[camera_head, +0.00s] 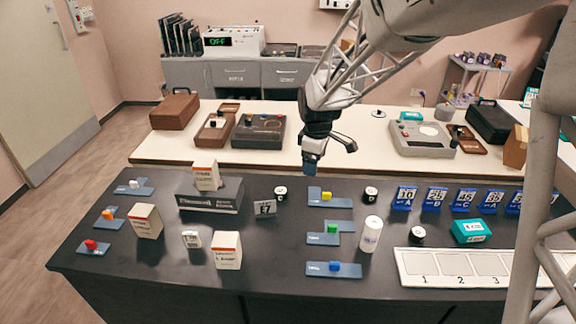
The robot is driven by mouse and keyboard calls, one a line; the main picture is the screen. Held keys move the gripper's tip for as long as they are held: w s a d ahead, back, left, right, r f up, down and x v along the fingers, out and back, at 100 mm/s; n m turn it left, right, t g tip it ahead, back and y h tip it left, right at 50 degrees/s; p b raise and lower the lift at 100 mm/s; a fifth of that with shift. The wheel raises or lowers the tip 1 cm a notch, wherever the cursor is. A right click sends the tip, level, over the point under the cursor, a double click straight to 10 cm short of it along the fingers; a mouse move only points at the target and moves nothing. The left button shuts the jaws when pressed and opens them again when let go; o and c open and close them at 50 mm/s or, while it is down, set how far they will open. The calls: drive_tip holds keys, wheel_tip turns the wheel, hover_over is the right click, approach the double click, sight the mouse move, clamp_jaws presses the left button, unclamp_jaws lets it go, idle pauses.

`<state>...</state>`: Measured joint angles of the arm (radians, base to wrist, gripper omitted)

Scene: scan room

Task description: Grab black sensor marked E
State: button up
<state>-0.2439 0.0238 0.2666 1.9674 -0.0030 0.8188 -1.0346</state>
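Several small round black pieces with white marked faces stand on the dark front table (180,262): a back left one (280,191), a back right one (371,193) and one (417,233) near the numbered tray. Their letters are too small to read, so I cannot tell which is the sensor marked E. My gripper (330,156) hangs above the table's back edge, between the two back pieces and higher than both. Its fingers look spread, with nothing seen between them.
Blue plates with coloured knobs (333,268), white boxes (228,250), a dark case (210,196), a small dark sign (265,208) and a white cylinder (370,235) stand around. A numbered white tray (440,282), teal box (471,231) and blue cards (405,198) are right.

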sight(281, 190)
drive_tip(key=w+a+f+n, duration=0.2)
drive_tip(key=w+a+f, duration=0.1)
drive_tip(key=f, duration=0.1)
drive_tip(key=w+a+f+n, duration=0.2)
drive_tip(key=w+a+f, duration=0.1)
drive_tip(key=a+f, duration=0.1)
drive_tip(key=w+a+f+n, duration=0.1)
drive_tip(key=w+a+f, duration=0.2)
drive_tip(key=f, duration=0.2)
drive_tip(key=shift+w+a+f+n+g, duration=0.1)
drive_tip(key=shift+w+a+n+g, duration=0.1)
drive_tip(key=shift+w+n+g, duration=0.15)
drive_tip(key=shift+s, duration=0.1)
drive_tip(key=shift+f, duration=1.25)
drive_tip(key=shift+s+f, duration=0.2)
drive_tip(key=shift+f, duration=2.45)
drive_tip(key=c, duration=1.1)
drive_tip(key=shift+o, duration=0.2)
drive_tip(key=shift+r, duration=0.1)
